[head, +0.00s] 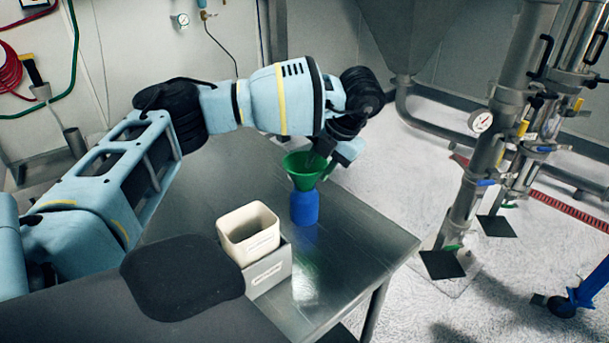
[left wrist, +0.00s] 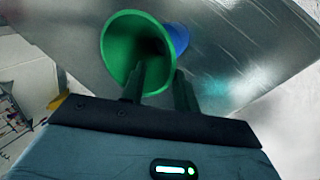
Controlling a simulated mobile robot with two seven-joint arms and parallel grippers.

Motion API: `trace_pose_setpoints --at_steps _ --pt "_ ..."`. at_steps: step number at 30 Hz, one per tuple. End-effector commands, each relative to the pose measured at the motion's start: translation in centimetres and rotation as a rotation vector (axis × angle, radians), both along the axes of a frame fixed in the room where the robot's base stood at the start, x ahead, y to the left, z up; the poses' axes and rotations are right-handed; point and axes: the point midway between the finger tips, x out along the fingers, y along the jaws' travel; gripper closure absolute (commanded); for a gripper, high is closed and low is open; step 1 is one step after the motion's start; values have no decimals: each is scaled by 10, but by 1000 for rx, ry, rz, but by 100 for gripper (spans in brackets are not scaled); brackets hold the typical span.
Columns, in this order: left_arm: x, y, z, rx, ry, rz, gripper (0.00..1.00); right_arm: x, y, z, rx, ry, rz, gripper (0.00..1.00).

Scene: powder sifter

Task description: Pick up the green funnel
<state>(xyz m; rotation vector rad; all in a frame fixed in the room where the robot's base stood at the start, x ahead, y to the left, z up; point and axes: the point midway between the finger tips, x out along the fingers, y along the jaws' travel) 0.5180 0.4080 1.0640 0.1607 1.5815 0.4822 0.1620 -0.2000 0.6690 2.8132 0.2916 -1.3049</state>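The green funnel (head: 305,168) sits with its wide mouth up in the top of a blue bottle (head: 304,208) on the metal table. My left gripper (head: 318,160) is at the funnel's rim, coming from above and behind it. In the left wrist view the funnel (left wrist: 122,50) shows its open mouth, with part of the blue bottle (left wrist: 179,38) behind it. There, one finger of my left gripper (left wrist: 170,85) overlaps the funnel's mouth and the other is to the right of its rim. A gap shows between the fingers. Contact with the funnel cannot be told. My right gripper is out of view.
A white bin (head: 248,238) in a grey holder stands on the table (head: 350,250), left of the bottle and nearer to me. The table's right edge is close to the bottle. Steel pipes with a gauge (head: 480,121) stand on the floor at the right.

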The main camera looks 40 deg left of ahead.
Motion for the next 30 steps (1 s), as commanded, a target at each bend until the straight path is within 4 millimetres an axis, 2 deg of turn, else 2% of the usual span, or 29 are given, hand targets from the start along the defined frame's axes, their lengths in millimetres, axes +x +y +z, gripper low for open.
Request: trace_pose_setpoints --at_steps 6,9,18,25,30 --pt "-1 8 -31 1 3 3 69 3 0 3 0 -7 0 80" --pt "-2 12 -40 0 3 3 69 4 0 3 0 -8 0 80" --pt "-2 13 -44 0 1 2 69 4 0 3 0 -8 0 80" --pt "-2 13 -43 0 2 1 98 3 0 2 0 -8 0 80" --pt "-2 13 -43 0 2 1 100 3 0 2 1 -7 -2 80"
